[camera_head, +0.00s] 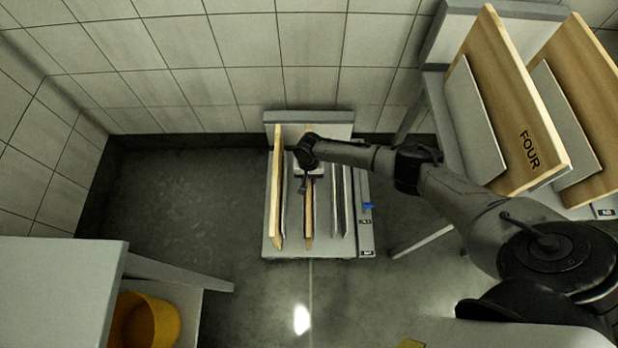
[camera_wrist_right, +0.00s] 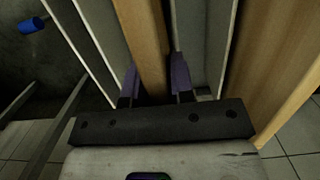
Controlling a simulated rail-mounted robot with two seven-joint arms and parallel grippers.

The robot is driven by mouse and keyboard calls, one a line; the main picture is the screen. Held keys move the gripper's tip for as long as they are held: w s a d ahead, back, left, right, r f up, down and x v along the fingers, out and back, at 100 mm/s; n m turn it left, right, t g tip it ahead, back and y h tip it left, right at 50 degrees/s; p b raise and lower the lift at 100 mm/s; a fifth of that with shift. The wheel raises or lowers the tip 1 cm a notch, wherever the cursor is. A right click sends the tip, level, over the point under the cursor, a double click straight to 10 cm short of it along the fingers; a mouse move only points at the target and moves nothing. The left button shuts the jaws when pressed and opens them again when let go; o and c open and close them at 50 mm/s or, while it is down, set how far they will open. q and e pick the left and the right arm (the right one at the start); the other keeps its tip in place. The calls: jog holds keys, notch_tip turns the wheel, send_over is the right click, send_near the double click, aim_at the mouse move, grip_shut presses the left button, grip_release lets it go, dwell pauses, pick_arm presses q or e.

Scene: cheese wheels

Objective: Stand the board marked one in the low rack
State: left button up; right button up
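The low rack (camera_head: 320,252) stands on the floor by the back wall, with upright dividers. A wooden board (camera_head: 309,220) stands on edge in its middle, between dividers; no marking on it shows. My right gripper (camera_head: 304,176) is over this board's upper edge. In the right wrist view my gripper's fingers (camera_wrist_right: 154,84) lie on both sides of the board (camera_wrist_right: 143,30) and look closed against it. Another wooden board (camera_head: 277,195) stands at the rack's left side; it also shows at the right of the wrist view (camera_wrist_right: 280,80). My left gripper is out of view.
A higher rack (camera_head: 470,115) at the right holds a board marked FOUR (camera_head: 505,90) and another wooden board (camera_head: 580,110). A blue piece (camera_head: 368,205) sits on the low rack's right side. A yellow bucket (camera_head: 150,322) is at lower left, by a pale table (camera_head: 60,285). Floor left of the rack is clear.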

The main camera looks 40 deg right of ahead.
jog(key=o, duration=0.4)
jog(key=shift+w, duration=0.1)
jog(key=shift+o, duration=0.2)
jog(key=r+p, duration=0.2)
jog(key=r, duration=0.2)
jog(key=r+p, duration=0.3)
jog(key=r, duration=0.1)
jog(key=w+d+r+p, duration=0.1)
jog(key=r+p, duration=0.1)
jog(key=r, duration=0.2)
jog(key=shift+d+p, duration=0.1)
jog(key=shift+p, duration=0.25)
jog(key=shift+w+d+r+p, duration=0.15)
jog(key=shift+r+p, duration=0.25)
jog(key=shift+r, duration=0.45)
